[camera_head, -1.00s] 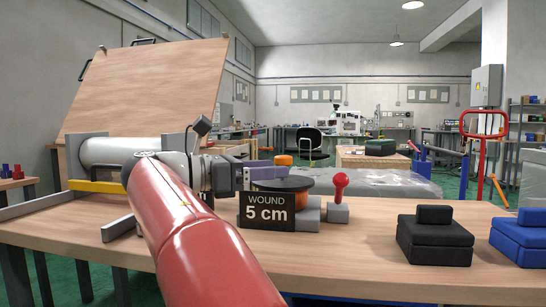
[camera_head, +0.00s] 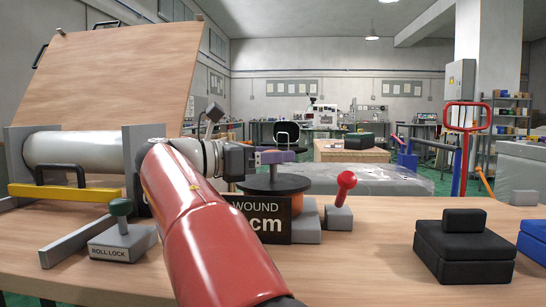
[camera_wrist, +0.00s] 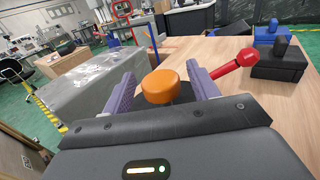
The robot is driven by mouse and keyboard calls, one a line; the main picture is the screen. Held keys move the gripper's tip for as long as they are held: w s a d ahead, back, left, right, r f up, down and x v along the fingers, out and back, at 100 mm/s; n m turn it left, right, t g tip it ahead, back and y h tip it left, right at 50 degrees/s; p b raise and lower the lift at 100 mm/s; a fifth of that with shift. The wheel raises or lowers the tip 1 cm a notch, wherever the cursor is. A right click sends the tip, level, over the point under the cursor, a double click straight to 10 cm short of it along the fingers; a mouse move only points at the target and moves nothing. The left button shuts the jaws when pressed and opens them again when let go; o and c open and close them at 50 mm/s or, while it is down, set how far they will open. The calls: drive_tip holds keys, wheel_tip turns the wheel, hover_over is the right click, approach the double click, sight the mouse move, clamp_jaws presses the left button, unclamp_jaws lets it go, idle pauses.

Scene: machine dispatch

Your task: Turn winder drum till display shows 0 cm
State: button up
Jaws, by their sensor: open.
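The winder drum shows in the head view as a dark disc (camera_head: 274,184) over an orange core (camera_head: 284,200). Its orange knob (camera_wrist: 162,86) stands up between my gripper's fingers in the wrist view. My gripper (camera_wrist: 163,77) is open, with one purple finger on each side of the knob and gaps visible. In the head view my gripper (camera_head: 276,157) is over the disc and hides the knob. The black display (camera_head: 268,222) reads WOUND and cm; my red arm covers the digit. A red-knobbed lever (camera_head: 346,180) leans right beside the drum.
A green-knobbed ROLL LOCK lever (camera_head: 121,208) stands left of my arm. A white roll (camera_head: 75,150) lies in grey brackets behind a yellow bar (camera_head: 65,190). A black block (camera_head: 464,250) and a blue block (camera_head: 533,245) sit right.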

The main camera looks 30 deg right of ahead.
drive_tip(key=shift+d, duration=0.25)
clamp_jaws()
drive_tip(key=shift+n+t, duration=0.4)
drive_tip(key=shift+t, duration=0.2)
